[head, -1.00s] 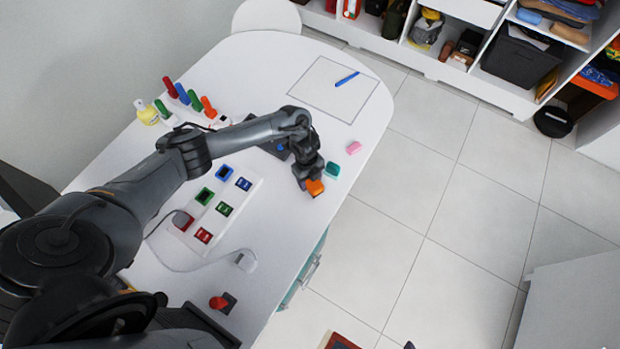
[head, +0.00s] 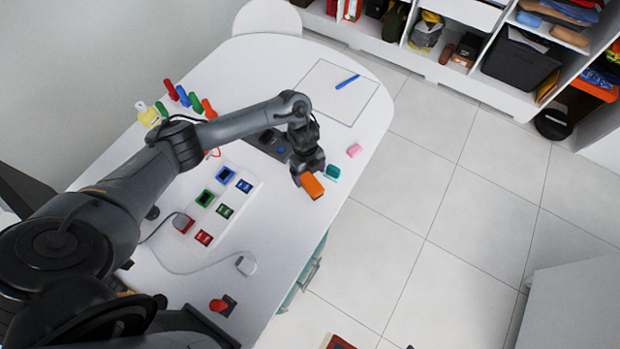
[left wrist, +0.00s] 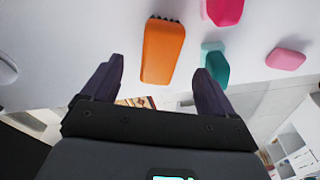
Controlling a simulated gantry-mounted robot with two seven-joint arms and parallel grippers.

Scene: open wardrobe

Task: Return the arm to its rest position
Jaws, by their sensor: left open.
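My left arm reaches in from the left over the white table (head: 285,225). My left gripper (head: 308,172) is open and empty, near the table's right edge. An orange block (head: 312,186) lies on the table just beyond its fingers. In the left wrist view the orange block (left wrist: 162,52) shows ahead of the two parted fingers (left wrist: 158,70), with a visible gap to each. My right gripper is not in view.
A teal block (head: 333,171) and a pink block (head: 354,150) lie close to the gripper. A white panel with coloured sockets (head: 232,190) and a sheet with a blue pen (head: 347,81) are also on the table. An open shelf (head: 470,75) stands at the back right.

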